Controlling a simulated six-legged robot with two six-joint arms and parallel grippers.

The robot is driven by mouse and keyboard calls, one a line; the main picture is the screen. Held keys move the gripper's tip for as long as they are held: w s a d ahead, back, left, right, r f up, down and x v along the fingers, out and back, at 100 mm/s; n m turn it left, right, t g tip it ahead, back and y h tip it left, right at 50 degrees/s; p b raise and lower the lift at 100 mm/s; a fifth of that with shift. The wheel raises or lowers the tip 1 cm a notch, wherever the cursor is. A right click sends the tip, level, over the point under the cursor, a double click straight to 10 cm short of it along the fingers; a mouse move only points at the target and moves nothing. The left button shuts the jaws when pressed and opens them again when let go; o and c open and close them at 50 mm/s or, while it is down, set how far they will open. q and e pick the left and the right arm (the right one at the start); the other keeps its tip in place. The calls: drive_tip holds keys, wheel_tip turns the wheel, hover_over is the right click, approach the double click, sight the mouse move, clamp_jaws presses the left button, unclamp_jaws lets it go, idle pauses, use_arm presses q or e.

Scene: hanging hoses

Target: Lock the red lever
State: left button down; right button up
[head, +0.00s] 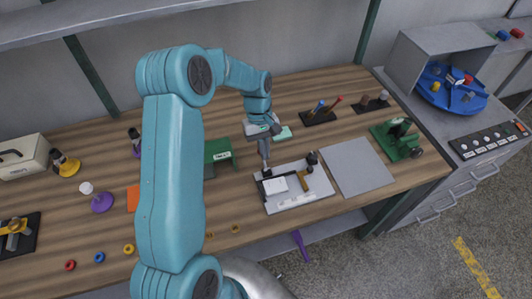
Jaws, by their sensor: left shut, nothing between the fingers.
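A black base (318,118) at the back of the bench carries a blue upright handle (320,104) and a slanted red handle (334,103). The red one is the only red lever-like part I can make out, and its lock state is too small to tell. My left gripper (265,168) points down, shut and empty, at the back left of a pale fixture plate (316,187). That plate carries a white block (275,186) and a brass-coloured part with a dark knob. I cannot tell whether the fingertips touch the fixture. My right gripper is not in view.
A grey flat panel (358,167) lies right of the fixture, and a green machine (397,139) stands beyond it. A purple object (300,245) shows at the bench's front edge. My left arm hides part of the bench.

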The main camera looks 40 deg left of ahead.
use_arm(q)
drive_tip(key=shift+s+d+f, duration=0.2)
drive_tip(key=shift+d+f, duration=0.15)
drive_tip(key=shift+d, duration=0.35)
drive_tip(key=shift+s+d+f, duration=0.1)
drive_tip(key=shift+s+d, duration=0.05)
drive_tip(key=shift+d, duration=0.05)
drive_tip(key=shift+a, duration=0.1)
